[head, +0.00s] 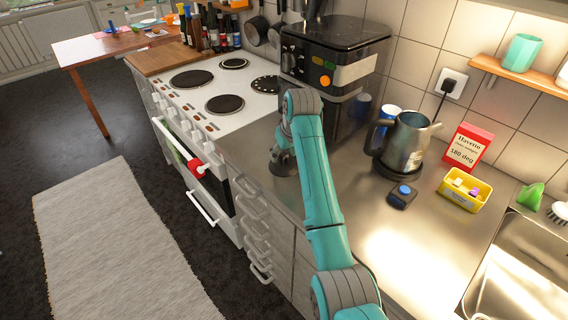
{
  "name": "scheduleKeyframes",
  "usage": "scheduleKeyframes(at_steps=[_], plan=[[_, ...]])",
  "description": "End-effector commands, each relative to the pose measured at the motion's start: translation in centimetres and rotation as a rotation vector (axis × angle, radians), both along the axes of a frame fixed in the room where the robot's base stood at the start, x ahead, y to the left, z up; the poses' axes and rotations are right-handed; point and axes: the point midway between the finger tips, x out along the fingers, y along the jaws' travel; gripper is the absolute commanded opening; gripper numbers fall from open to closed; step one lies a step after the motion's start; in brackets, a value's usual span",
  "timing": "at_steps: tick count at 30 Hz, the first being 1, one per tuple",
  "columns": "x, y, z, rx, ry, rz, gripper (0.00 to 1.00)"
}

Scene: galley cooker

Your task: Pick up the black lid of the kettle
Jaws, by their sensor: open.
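The kettle (406,144) is a metal one with a dark handle on its left side. It stands upright on a dark base (391,171) on the steel counter, right of the coffee machine. I cannot clearly make out a black lid on its top. A small black block with a blue round top (402,195) lies on the counter in front of the kettle. My gripper (283,164) is open, low over the counter's front edge, left of the kettle and well apart from it. My arm partly hides the gripper, and its fingertips are small and hard to see.
The black coffee machine (335,65) stands between the cooker (215,95) and the kettle. Right of the kettle are a red box (468,147), a yellow tub (461,194) and the sink (520,275). The counter front is mostly clear.

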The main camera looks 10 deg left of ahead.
Motion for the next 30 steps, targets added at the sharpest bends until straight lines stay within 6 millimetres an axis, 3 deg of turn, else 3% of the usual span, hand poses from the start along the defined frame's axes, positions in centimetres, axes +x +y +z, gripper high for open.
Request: scheduleKeyframes(at_steps=[11,15,18,30], plan=[[0.29,0.27,-0.96,0.0,0.0,0.0,0.54],[0.3,0.26,-0.95,0.0,0.0,0.0,0.19],[0.29,0.26,-0.96,0.0,0.0,0.0,0.0],[0.36,0.27,-0.59,0.0,0.0,0.0,0.0]])
